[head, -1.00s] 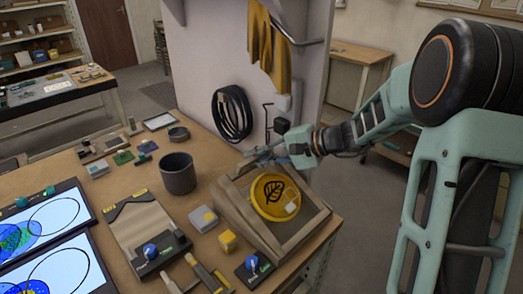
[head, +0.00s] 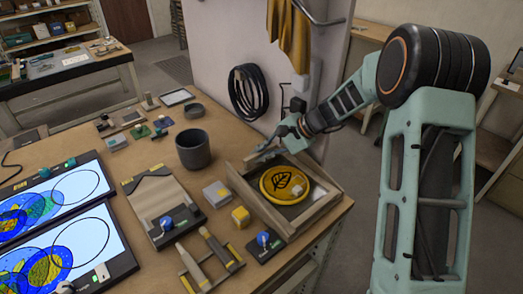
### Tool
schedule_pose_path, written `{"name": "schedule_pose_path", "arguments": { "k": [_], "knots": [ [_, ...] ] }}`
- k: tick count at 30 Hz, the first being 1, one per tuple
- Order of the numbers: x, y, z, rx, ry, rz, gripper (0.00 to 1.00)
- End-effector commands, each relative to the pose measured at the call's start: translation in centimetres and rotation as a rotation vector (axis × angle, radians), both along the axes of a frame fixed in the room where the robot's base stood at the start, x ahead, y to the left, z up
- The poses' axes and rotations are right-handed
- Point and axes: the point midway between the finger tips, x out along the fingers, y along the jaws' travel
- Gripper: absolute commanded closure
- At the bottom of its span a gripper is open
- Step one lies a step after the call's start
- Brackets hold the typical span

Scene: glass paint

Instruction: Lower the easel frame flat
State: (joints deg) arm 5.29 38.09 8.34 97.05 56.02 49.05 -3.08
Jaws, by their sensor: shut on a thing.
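The wooden easel frame (head: 327,199) is at the right end of the workbench. It lies low, only slightly tilted if at all; I cannot tell whether it is fully flat. A round yellow glass disc (head: 270,185) with a black leaf sits on its panel. My gripper (head: 272,146) is at the frame's far top edge, shut on that edge. The fingertips are small and partly hidden against the wood.
A dark cup (head: 193,150) stands left of the frame. A yellow cube (head: 240,217), a grey block (head: 217,194) and brushes (head: 216,245) lie close by. Lit screens (head: 65,250) fill the left. A wall with coiled black hose (head: 247,92) rises behind.

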Motion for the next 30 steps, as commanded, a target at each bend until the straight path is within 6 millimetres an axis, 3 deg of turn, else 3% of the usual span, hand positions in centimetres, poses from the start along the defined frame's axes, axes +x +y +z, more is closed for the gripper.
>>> {"name": "schedule_pose_path", "arguments": {
  "k": [22, 23, 24, 30],
  "knots": [
    [0.11, -0.08, -1.32, -0.005, 0.002, -0.002, 1.00],
    [0.11, -0.09, -1.35, -0.005, 0.002, -0.002, 0.88],
    [0.10, -0.08, -1.35, -0.005, 0.002, -0.002, 0.84],
    [0.11, 0.01, -1.22, -0.002, 0.000, 0.000, 0.83]
  ]
}}
